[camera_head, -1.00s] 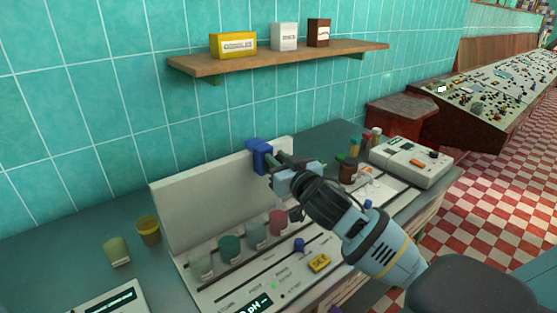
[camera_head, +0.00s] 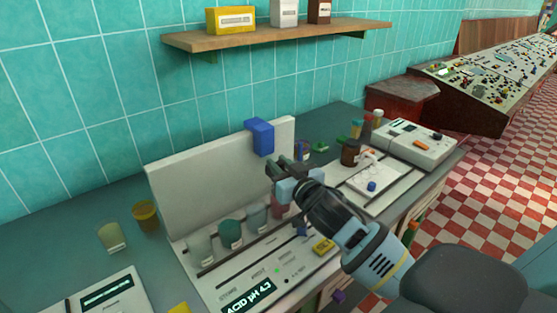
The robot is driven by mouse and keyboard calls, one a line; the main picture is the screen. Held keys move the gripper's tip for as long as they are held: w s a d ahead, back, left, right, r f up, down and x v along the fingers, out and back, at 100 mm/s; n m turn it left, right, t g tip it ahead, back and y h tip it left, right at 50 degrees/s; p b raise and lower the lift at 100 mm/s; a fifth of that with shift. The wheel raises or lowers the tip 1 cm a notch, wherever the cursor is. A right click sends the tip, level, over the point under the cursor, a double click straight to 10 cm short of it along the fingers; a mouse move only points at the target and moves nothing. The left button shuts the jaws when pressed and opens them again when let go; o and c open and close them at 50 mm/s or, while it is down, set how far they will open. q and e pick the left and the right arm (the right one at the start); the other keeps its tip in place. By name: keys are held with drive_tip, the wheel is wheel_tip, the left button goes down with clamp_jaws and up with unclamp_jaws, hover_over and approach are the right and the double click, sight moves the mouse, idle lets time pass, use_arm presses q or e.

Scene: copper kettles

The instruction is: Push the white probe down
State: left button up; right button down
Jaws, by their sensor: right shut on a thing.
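My right gripper (camera_head: 280,170) is shut in front of the upright white panel (camera_head: 205,175), below and right of the blue block (camera_head: 261,137) at the panel's top. It is shut on what seems to be the white probe, which its fingers and wrist hide. Below stands a row of cups: a pale one (camera_head: 199,248), a teal one (camera_head: 230,233), a grey-blue one (camera_head: 256,218) and a pink one (camera_head: 277,207) partly behind my gripper. My left gripper is not in view.
A yellow button (camera_head: 323,246) is on the console beside my right arm. Two jars, green (camera_head: 112,237) and amber (camera_head: 145,214), stand left of the panel. A brown bottle (camera_head: 350,153) and a white instrument (camera_head: 415,145) stand to the right. A wooden shelf (camera_head: 280,38) hangs above.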

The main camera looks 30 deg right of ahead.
drive_tip(key=c, duration=1.6)
unclamp_jaws()
drive_tip(key=shift+f, duration=0.4)
drive_tip(key=shift+c, duration=0.2)
drive_tip(key=o, duration=0.4)
drive_tip(key=shift+r, duration=0.15)
drive_tip(key=shift+c, duration=0.2)
drive_tip(key=s, duration=0.7)
drive_tip(key=shift+s+a, duration=0.3)
drive_tip(key=shift+s, duration=0.1)
